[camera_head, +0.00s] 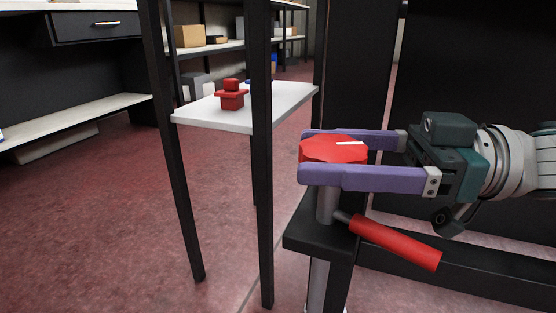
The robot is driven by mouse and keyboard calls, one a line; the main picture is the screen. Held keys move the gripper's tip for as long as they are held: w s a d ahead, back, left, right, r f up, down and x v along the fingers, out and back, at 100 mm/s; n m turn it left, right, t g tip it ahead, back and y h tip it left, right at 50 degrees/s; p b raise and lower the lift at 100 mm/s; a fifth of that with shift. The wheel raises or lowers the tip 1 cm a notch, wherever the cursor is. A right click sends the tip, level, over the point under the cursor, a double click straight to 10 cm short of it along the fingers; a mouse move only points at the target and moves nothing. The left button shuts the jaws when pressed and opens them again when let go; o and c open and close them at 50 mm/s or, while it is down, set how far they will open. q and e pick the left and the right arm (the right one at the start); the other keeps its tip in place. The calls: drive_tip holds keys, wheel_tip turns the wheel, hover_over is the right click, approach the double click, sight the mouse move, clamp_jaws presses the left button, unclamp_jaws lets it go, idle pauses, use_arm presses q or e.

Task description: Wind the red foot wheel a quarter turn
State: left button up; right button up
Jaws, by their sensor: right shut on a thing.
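The red foot wheel (333,151) sits on top of a grey post (327,205) at the right of centre, with a white mark line on its top. My right gripper (305,157) comes in from the right. Its two purple fingers lie on the near and far sides of the wheel and are shut on it. The near finger covers the wheel's front lower edge. A red-handled lever (395,242) sticks out from the post below the gripper, toward the lower right. My left gripper is not in view.
The post stands on a black bracket (310,236) of a dark frame. Black table legs (262,200) stand just left of the wheel. Behind them a white shelf (205,113) holds a red part (232,96). A workbench stands far left. Open red floor lies between.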

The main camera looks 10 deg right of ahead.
drive_tip(key=shift+n+g, duration=0.5)
drive_tip(key=shift+g, duration=0.2)
drive_tip(key=shift+r+y, duration=0.1)
drive_tip(key=shift+y, duration=0.2)
drive_tip(key=o, duration=1.2)
drive_tip(key=shift+o, duration=0.2)
drive_tip(key=shift+d, duration=0.25)
drive_tip(key=p+v, duration=0.2)
drive_tip(key=v, duration=0.7)
drive_tip(key=shift+d, duration=0.25)
